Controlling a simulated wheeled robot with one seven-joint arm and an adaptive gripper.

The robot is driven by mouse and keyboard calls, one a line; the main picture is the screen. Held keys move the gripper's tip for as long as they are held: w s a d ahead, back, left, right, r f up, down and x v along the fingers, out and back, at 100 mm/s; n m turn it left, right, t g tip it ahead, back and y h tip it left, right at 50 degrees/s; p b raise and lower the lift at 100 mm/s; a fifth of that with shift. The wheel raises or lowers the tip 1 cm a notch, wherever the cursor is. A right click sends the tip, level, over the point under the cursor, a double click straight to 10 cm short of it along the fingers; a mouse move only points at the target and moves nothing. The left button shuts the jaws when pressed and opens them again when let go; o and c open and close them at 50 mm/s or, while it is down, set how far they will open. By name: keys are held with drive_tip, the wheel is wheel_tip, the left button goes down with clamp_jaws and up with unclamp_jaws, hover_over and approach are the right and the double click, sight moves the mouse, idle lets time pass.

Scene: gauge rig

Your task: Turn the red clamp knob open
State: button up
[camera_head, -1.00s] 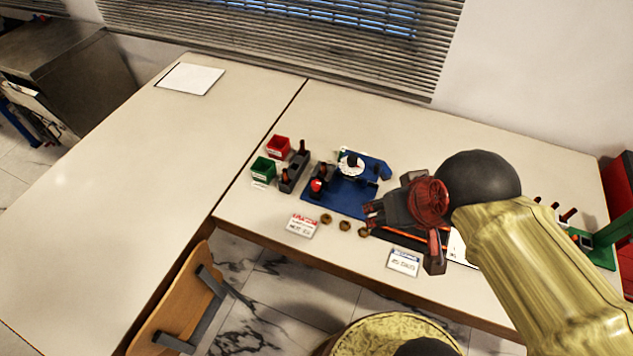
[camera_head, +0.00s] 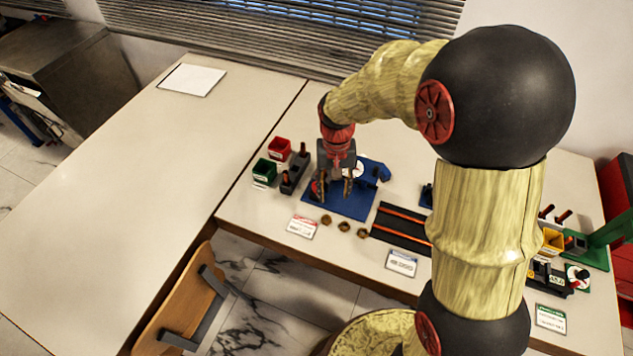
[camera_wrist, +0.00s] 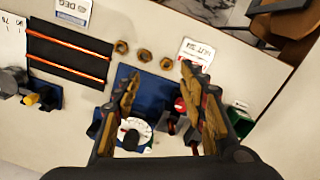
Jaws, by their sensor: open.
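The blue rig plate (camera_head: 352,210) lies on the bench. My gripper (camera_head: 335,193) points down over its left part, fingers apart and nothing held. In the wrist view my gripper (camera_wrist: 160,78) shows its two fingers spread wide above the blue plate (camera_wrist: 152,90). The red clamp knob (camera_wrist: 180,104) shows between the fingers, close beside the right one. In the head view the knob is mostly hidden by my gripper. A white round dial (camera_wrist: 132,132) with a dark centre sits by the left finger, partly covered. I cannot tell whether a finger touches the knob.
Several brass nuts (camera_head: 344,227) lie in front of the plate. A black mat with orange rods (camera_head: 402,228) lies to the right. Red (camera_head: 279,148) and green (camera_head: 264,171) bins and a dark peg holder (camera_head: 294,176) stand left. The left table is mostly clear.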

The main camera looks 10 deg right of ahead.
drive_tip(key=w+a+f+m, duration=0.1)
drive_tip(key=w, duration=0.3)
drive_tip(key=w+f+m, duration=0.2)
drive_tip(key=w, duration=0.2)
drive_tip(key=w+a+f+m, duration=0.1)
drive_tip(key=w+f+m, duration=0.1)
drive_tip(key=w, duration=0.2)
drive_tip(key=shift+w+a+f+t, duration=0.1)
drive_tip(key=shift+a+f+t, duration=0.1)
drive_tip(key=shift+a+t, duration=0.2)
drive_tip(key=shift+m, duration=0.3)
drive_tip(key=shift+f, duration=0.45)
wheel_tip(320, 180, down, 7)
drive_tip(key=shift+r+b, duration=0.1)
drive_tip(key=shift+b, duration=0.6)
drive_tip(key=shift+c, duration=0.4)
clamp_jaws()
